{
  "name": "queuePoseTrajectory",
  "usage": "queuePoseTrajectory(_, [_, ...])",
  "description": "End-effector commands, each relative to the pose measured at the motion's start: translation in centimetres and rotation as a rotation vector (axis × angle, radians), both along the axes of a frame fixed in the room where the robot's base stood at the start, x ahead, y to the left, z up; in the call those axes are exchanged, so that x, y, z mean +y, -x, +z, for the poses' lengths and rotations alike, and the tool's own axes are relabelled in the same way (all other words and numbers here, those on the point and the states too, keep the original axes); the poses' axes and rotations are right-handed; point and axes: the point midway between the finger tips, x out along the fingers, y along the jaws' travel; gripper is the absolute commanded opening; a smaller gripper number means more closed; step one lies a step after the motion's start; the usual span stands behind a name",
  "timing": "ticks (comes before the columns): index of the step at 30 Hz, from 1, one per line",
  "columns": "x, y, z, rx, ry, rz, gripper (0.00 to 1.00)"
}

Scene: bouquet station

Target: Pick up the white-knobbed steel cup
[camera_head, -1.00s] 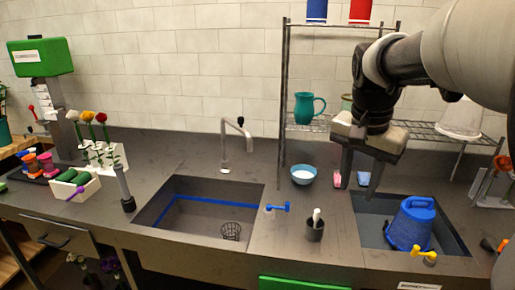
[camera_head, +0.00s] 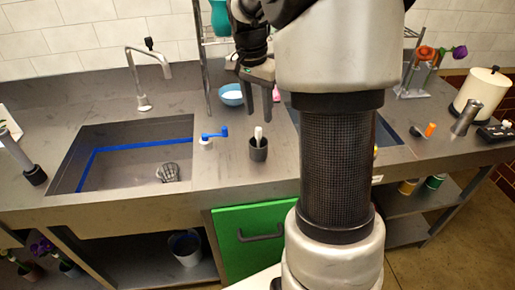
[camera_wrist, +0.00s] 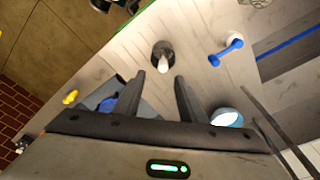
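The steel cup (camera_head: 258,150) is a small dark grey cup with a white knob standing up out of it. It stands upright on the counter between the two sinks. It also shows in the wrist view (camera_wrist: 162,48), just beyond my fingertips and roughly in line with the gap between them. My gripper (camera_head: 263,107) hangs above and behind the cup in the head view. Its two fingers are spread apart with nothing between them, as the wrist view (camera_wrist: 160,80) also shows. The gripper does not touch the cup.
A blue-handled tap piece (camera_head: 215,135) is left of the cup. A blue bowl (camera_head: 231,95) with white contents stands behind it. The left sink (camera_head: 130,150) is open. My arm hides part of the counter.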

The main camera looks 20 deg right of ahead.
Motion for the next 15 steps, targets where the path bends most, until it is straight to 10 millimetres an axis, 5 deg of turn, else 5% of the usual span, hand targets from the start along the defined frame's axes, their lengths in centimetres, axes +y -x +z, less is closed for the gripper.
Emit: queuePoseTrajectory(15, [-0.2, -0.6, -6.1, 0.003, -0.001, 0.002, 0.37])
